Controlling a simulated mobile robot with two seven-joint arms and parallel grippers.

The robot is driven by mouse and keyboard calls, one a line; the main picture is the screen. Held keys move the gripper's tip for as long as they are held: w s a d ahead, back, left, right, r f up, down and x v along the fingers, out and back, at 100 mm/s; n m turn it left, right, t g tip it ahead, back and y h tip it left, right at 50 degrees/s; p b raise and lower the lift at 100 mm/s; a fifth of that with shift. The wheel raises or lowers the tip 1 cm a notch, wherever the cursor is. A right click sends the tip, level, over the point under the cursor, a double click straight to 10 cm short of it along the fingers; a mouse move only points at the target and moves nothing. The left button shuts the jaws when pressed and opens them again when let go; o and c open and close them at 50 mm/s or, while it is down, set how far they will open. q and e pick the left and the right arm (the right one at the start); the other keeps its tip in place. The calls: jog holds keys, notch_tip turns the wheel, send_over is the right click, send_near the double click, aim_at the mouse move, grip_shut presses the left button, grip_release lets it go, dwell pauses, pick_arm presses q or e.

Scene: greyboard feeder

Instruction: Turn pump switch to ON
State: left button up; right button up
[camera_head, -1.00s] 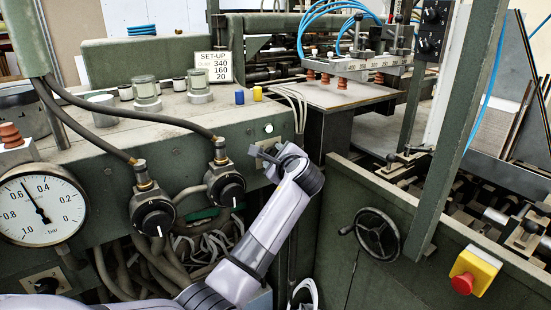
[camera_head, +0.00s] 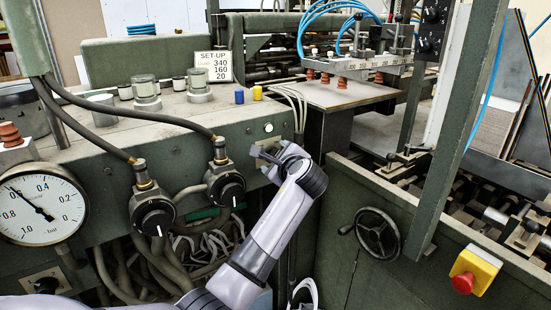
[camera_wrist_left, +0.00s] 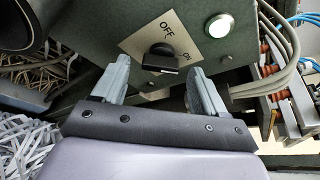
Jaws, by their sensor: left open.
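The pump switch (camera_wrist_left: 161,58) is a black knob on a beige plate (camera_wrist_left: 146,38) marked OFF and ON in the left wrist view. Its bar lies roughly sideways, its right end near the ON label. In the head view the switch is mostly hidden behind my gripper. My left gripper (camera_head: 268,152) is at the green panel's right end. In the wrist view the left gripper (camera_wrist_left: 160,85) is open, one finger on each side of the knob, with gaps between. A round white lamp (camera_wrist_left: 219,26) beside the plate looks lit; it also shows in the head view (camera_head: 268,128). My right gripper is not seen.
Two black dial regulators (camera_head: 153,216) with hoses are left of my arm. A pressure gauge (camera_head: 60,220) is at far left. A handwheel (camera_head: 378,233) and a red emergency button (camera_head: 463,282) are on the right. Shredded paper strips (camera_wrist_left: 30,145) lie below the panel.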

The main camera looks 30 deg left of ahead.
pick_arm(q)
jog(key=v, duration=0.5)
jog(key=shift+s+d, duration=0.2)
jog(key=shift+d, duration=0.05)
jog(key=s+d+f+n+t+h, duration=0.1)
jog(key=s+d+f+h, duration=0.15)
jog(key=f, duration=0.45)
jog(key=s+d+f+n+h, duration=0.1)
jog(key=s+d+f+h, duration=0.15)
jog(key=f, duration=0.55)
jog(key=s+d+f+n+t+h, duration=0.1)
jog(key=s+f+h, duration=0.15)
jog(key=f, duration=0.45)
jog(key=s+d+f+n+h, duration=0.3)
jog(key=s+d+f+n, duration=0.1)
jog(key=s, duration=0.7)
jog(key=s+d+f+n+h, duration=0.3)
jog(key=s+f+n, duration=0.3)
jog(key=s, duration=0.4)
jog(key=shift+s+d+f+n+g, duration=0.3)
jog(key=shift+s+d+n, duration=0.1)
jog(key=shift+n, duration=0.1)
